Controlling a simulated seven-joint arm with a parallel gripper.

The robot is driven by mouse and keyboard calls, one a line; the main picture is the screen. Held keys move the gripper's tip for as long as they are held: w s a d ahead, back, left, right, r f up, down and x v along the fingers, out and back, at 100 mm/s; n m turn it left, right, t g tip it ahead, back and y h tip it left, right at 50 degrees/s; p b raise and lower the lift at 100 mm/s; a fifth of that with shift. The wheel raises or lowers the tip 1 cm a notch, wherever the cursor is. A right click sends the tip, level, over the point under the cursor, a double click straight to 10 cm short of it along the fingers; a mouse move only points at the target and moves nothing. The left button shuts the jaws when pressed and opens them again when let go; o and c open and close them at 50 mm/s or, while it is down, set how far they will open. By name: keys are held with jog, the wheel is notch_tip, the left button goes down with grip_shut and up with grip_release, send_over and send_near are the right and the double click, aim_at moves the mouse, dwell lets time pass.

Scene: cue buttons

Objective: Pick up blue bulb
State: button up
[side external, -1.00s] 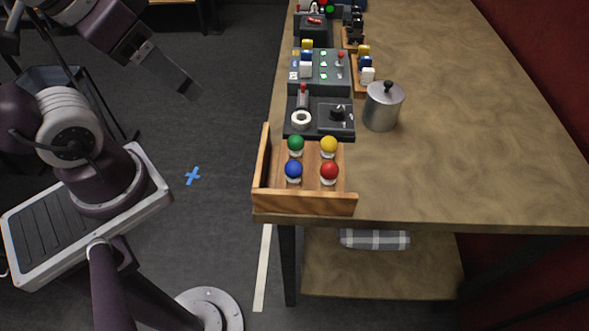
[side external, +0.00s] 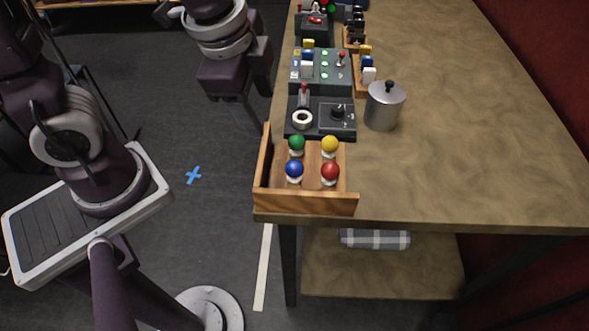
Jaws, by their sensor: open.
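The blue bulb (side external: 294,170) has a round blue top on a white base. It stands upright in a wooden tray (side external: 305,203) at the near left corner of the table. A green bulb (side external: 296,143) is behind it, a yellow bulb (side external: 330,145) is behind to the right, and a red bulb (side external: 330,171) is beside it on the right. My gripper (side external: 247,122) hangs left of the table edge, to the upper left of the tray and apart from the bulbs. It is open, and nothing shows between its fingers.
A dark panel with a knob and white ring (side external: 320,117) stands right behind the tray. A metal pot with a lid (side external: 384,107) is to its right. More control boxes (side external: 322,68) line the left edge. The table's right side (side external: 470,140) is clear.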

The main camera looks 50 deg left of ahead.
aim_at(293, 164)
jog(key=w+d+f+m, duration=0.1)
jog(key=f, duration=0.3)
jog(key=w+d+f+m, duration=0.1)
jog(key=d+f+m, duration=0.1)
jog(key=f, duration=0.3)
jog(key=w+d+f+m+g, duration=0.1)
jog(key=f+m, duration=0.1)
jog(key=f, duration=0.2)
jog(key=shift+w+d+f, duration=0.1)
jog(key=shift+d+f, duration=0.05)
jog(key=shift+f, duration=0.05)
grip_shut()
